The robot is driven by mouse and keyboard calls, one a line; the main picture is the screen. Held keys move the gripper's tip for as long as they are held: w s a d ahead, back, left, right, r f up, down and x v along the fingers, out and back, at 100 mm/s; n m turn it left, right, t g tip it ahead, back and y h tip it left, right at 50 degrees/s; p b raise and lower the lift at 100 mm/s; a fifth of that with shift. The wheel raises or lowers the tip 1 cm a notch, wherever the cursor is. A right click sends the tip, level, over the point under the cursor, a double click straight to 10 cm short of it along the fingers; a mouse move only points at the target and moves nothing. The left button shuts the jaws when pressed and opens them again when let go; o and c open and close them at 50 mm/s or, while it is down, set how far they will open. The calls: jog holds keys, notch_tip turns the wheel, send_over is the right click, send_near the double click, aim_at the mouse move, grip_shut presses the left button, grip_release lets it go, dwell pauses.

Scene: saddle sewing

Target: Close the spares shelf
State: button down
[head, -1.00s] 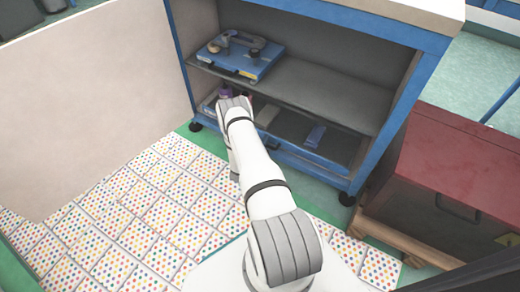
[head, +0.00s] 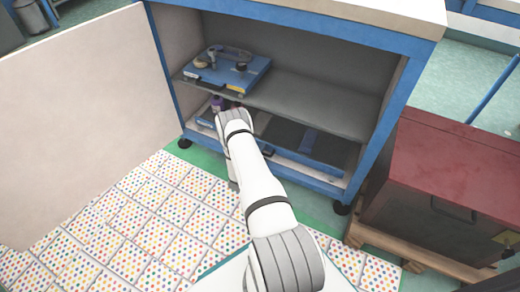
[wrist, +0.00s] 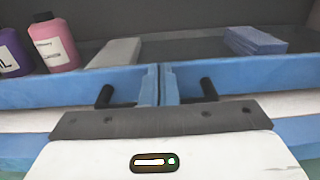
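Whether the fingers touch the trays I cannot tell. The head view hides the fingertips.
A blue case (head: 228,72) is on the middle shelf. A large cream panel (head: 70,120) stands left, a red-lidded box (head: 440,170) right.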

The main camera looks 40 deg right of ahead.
jog(key=p+v, duration=0.4)
jog(key=v, duration=1)
notch_tip(320, 180, up, 23)
jog(key=w+d+m+g+h+p, duration=0.2)
jog(key=m+g+p, duration=0.4)
jog(key=p, duration=0.1)
jog(key=s+a+r+m+g+y+p, duration=0.1)
jog(key=s+r+m+g+y+p, duration=0.2)
jog(key=r, duration=0.8)
jog(key=s+r+m+g+y+p, duration=0.1)
jog(key=r+m+g+p, duration=0.25)
jog(key=r, duration=0.75)
jog(key=s+a+r+m+t+y+p, duration=0.2)
jog(key=s+a+r+p, duration=0.4)
jog(key=r, duration=0.7)
jog(key=s+a+r+m+t+y+p, duration=0.2)
jog(key=s+a+r+m+y+p, duration=0.3)
jog(key=r, duration=0.8)
jog(key=s+a+r+m+t+y+p, duration=0.2)
jog(key=s+a+r+m+y+p, duration=0.2)
jog(key=r, duration=0.9)
jog(key=s+a+y+p, duration=0.2)
jog(key=s+a+p, duration=0.2)
jog(key=a, duration=0.1)
jog(key=shift+s+a+t+y+p, duration=0.3)
jog(key=shift+s+a+t+y, duration=0.05)
jog(key=shift+s+a+y, duration=0.05)
